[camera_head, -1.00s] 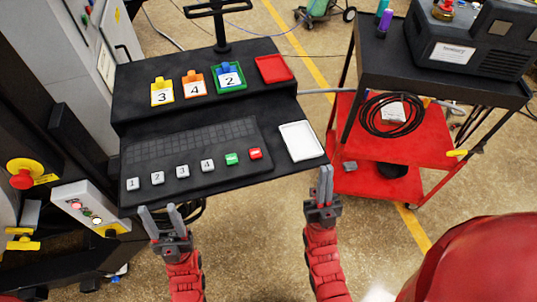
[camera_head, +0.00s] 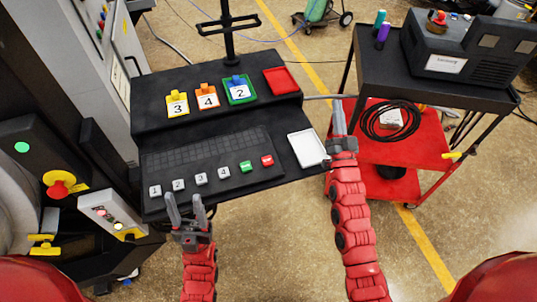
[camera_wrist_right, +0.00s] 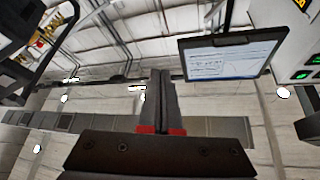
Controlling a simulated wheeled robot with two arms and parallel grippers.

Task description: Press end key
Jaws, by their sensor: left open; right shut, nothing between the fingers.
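A black console (camera_head: 215,190) carries a row of keys. The grey keys 1 to 4 (camera_head: 178,185) are on the left, then a green key (camera_head: 246,167) and a red key (camera_head: 267,160) at the right end. The lettering on the green and red keys is too small to read. My right gripper (camera_head: 338,117) is shut and empty, right of the console and beyond the red key, fingers pointing away. Its shut fingers also show in the right wrist view (camera_wrist_right: 160,95). My left gripper (camera_head: 185,207) is open and empty at the console's front edge, below the grey keys.
Numbered cards on yellow, orange and green holders (camera_head: 207,97) and a red tray (camera_head: 282,81) stand on the upper shelf. A white tray (camera_head: 307,149) lies right of the keys. A red cart (camera_head: 425,150) stands at the right. A monitor (camera_wrist_right: 235,55) shows in the right wrist view.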

